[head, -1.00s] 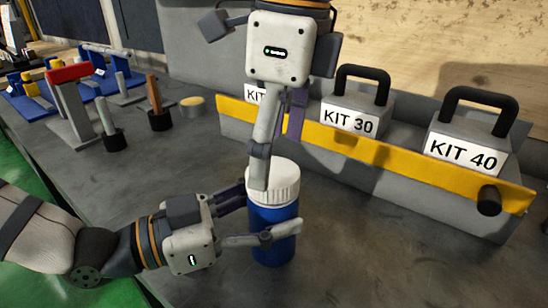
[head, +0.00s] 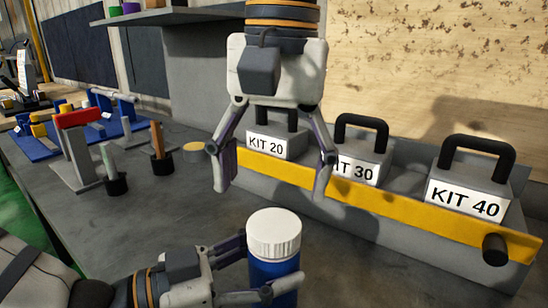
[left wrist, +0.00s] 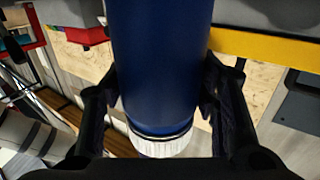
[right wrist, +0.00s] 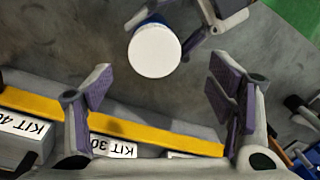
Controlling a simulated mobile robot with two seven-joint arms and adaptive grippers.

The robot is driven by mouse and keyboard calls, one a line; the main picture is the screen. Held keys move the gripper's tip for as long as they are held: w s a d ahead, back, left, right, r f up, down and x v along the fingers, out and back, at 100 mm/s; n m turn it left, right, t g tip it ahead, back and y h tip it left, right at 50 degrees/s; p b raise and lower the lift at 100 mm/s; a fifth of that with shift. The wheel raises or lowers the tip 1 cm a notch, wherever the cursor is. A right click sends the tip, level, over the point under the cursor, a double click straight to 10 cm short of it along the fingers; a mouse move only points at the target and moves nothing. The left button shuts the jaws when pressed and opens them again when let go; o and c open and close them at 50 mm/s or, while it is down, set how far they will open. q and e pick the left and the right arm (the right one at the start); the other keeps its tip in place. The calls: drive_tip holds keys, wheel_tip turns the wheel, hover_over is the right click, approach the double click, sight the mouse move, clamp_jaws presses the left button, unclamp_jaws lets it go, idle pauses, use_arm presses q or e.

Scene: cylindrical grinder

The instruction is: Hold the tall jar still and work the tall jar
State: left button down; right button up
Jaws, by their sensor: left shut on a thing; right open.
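The tall jar (head: 275,270) stands upright with a blue body and a white ribbed lid (head: 274,232) on top. My left gripper (head: 262,273) is shut around the blue body, below the lid. In the left wrist view the blue body (left wrist: 165,65) fills the space between the fingers, with the white lid (left wrist: 160,145) beyond. My right gripper (head: 271,187) is open and empty above the lid, pointing down and apart from it. The right wrist view shows the round lid top (right wrist: 155,50) near the open fingers. The jar's base is out of the head view.
A grey rack with a yellow front strip (head: 400,207) holds weights labelled KIT 20 (head: 277,143), KIT 30 (head: 360,155) and KIT 40 (head: 465,190) behind the jar. Left are a red-topped stand (head: 80,150), upright rods in dark holders and a yellow-topped disc (head: 193,152). A shelf (head: 165,17) hangs above.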

sight(274, 223)
drive_tip(key=n, duration=0.7)
drive_tip(key=shift+r+n, duration=0.25)
drive_tip(key=shift+n, duration=0.15)
drive_tip(key=n, duration=0.4)
drive_tip(key=shift+r, duration=0.15)
drive_tip(key=n, duration=0.3)
drive_tip(key=shift+r+n+h, duration=0.1)
drive_tip(key=shift+n+h, duration=0.2)
drive_tip(key=n, duration=0.6)
drive_tip(key=shift+r+n, duration=0.2)
drive_tip(key=shift+n, duration=0.1)
drive_tip(key=n, duration=0.4)
drive_tip(key=shift+d+r+n, duration=0.1)
drive_tip(key=shift+r+n, duration=0.05)
drive_tip(key=shift+n, duration=0.25)
wheel_tip(274, 223, down, 8)
drive_tip(key=shift+w, duration=0.1)
